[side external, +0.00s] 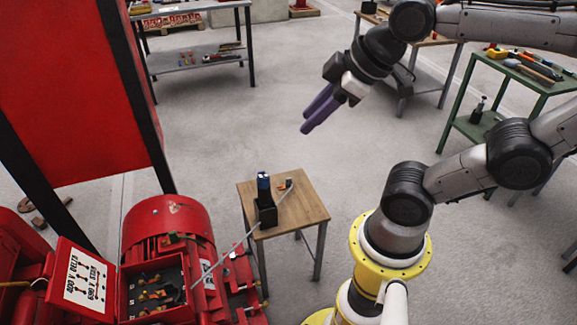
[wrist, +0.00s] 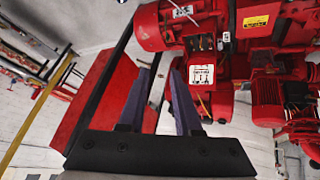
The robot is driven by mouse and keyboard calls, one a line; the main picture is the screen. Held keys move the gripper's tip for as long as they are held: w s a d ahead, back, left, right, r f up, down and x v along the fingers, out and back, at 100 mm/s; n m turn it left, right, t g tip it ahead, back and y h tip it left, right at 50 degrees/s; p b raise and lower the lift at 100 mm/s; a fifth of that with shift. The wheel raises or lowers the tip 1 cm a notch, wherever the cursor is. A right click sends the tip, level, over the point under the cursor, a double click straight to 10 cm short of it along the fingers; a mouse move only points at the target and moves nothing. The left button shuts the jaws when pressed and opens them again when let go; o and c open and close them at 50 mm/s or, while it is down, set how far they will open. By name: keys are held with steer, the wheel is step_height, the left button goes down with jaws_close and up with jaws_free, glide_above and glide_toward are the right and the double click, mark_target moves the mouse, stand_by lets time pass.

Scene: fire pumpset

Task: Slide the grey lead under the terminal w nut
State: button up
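My gripper (side external: 306,121), with two purple fingers, hangs in the air above and behind the small wooden stool, far from the motor. In the wrist view the fingers of my gripper (wrist: 160,75) stand apart with nothing between them. The grey lead (side external: 232,248) runs from the open red terminal box (side external: 127,302) up to the stool, where its end lies on the top. The terminal box (wrist: 199,43) also shows in the wrist view. Brass-coloured terminal parts (side external: 153,291) show inside the box; I cannot tell which is the w nut. The lead is not clear in the wrist view.
The wooden stool (side external: 304,207) carries a black holder (side external: 265,211) with a blue-topped tool upright in it. A box lid with a wiring label (side external: 88,284) stands left of the terminal box. A red panel (side external: 75,90) rises behind.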

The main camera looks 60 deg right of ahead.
steer(key=w+d+r+n+h, duration=0.1)
steer(key=w+d+r+n, duration=0.2)
steer(key=w, duration=0.7)
steer(key=w+d+r+n, duration=0.2)
steer(key=w+d, duration=0.1)
steer(key=w, duration=0.7)
steer(key=w+d+f+n+g+h, duration=0.1)
steer(key=w+d+f+n+g, duration=0.1)
steer(key=w+d+f, duration=1.2)
steer(key=w+d+f+g, duration=0.1)
steer(key=w+d+f, duration=0.1)
steer(key=d+f, duration=0.8)
steer(key=s+d+f+g, duration=0.1)
steer(key=s+f, duration=0.3)
steer(key=f, duration=0.6)
steer(key=s+d+f+m+g+y, duration=0.1)
steer(key=s+d+f, duration=0.3)
steer(key=f, duration=0.6)
steer(key=s+d+f+g+y, duration=0.1)
steer(key=s+d+f+g, duration=0.1)
steer(key=f, duration=0.8)
steer(key=shift+s+d+f+m, duration=0.2)
steer(key=shift+s+d, duration=0.1)
steer(key=shift+s, duration=0.35)
steer(key=shift+s+d+f+m, duration=0.1)
steer(key=shift+s+d+m, duration=0.15)
steer(key=shift+s, duration=0.4)
steer(key=shift+s+d+f, duration=0.1)
steer(key=shift+s+d, duration=0.1)
steer(key=shift+f, duration=3.4)
